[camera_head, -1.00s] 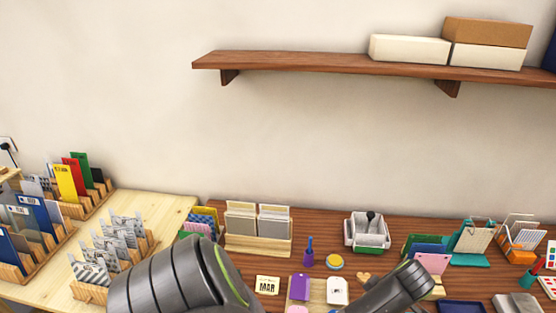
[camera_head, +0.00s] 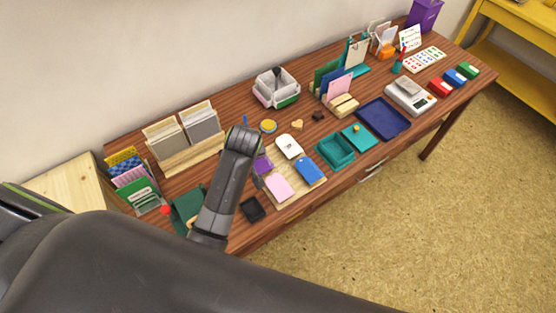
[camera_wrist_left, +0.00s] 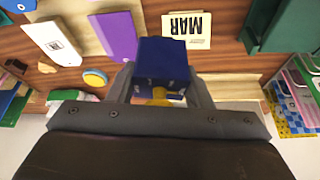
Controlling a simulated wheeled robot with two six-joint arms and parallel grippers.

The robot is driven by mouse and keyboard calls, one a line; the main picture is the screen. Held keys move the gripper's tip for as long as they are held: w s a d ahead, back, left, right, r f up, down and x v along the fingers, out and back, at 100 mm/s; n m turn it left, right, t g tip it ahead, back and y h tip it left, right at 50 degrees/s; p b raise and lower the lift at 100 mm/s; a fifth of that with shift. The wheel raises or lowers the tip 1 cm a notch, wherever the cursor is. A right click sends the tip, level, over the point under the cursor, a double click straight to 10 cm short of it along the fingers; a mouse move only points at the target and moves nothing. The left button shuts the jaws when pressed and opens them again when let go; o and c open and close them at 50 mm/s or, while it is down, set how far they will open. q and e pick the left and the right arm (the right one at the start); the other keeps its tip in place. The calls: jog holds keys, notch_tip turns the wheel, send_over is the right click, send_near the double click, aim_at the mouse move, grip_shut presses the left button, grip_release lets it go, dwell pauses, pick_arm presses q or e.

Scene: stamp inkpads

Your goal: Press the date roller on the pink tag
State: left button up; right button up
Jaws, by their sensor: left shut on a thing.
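My left gripper (camera_wrist_left: 160,78) is shut on the date roller (camera_wrist_left: 163,60), a dark blue block with a yellow part below it in the left wrist view. In the head view my left forearm hides most of the gripper, and a small blue bit of the roller shows above it. The pink tag (camera_head: 279,186) lies flat on the wooden board (camera_head: 289,167), to the right of my arm. The purple tag (camera_head: 263,163), the white tag (camera_head: 289,146) and the blue tag (camera_head: 309,169) lie on the same board. My right gripper is not in view.
A black pad (camera_head: 252,209) lies near the table's front edge. A teal box (camera_head: 336,150) stands right of the board. A yellow round tin (camera_head: 268,126) and a card rack (camera_head: 190,157) are behind. The MAR card (camera_wrist_left: 186,28) shows beside the roller in the wrist view.

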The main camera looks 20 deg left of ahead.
pick_arm(q)
jog(key=m, duration=0.1)
jog(key=d+m+h, duration=0.1)
jog(key=m, duration=0.2)
jog(key=shift+w+d+r+t+p, duration=0.15)
jog(key=shift+d+t+p, duration=0.15)
jog(key=shift+t, duration=0.1)
jog(key=shift+d+m+h, duration=0.25)
jog(key=shift+m+h, duration=0.35)
jog(key=shift+m, duration=0.6)
jog(key=d+r+m+g+h+p, duration=0.2)
jog(key=d+m+g+h+p, duration=0.2)
jog(key=m, duration=2.3)
jog(key=d+g, duration=0.3)
jog(key=d, duration=0.2)
jog(key=shift+s+d+r+m+p, duration=0.2)
jog(key=shift+s+m+p, duration=0.1)
jog(key=shift+m+p, duration=0.1)
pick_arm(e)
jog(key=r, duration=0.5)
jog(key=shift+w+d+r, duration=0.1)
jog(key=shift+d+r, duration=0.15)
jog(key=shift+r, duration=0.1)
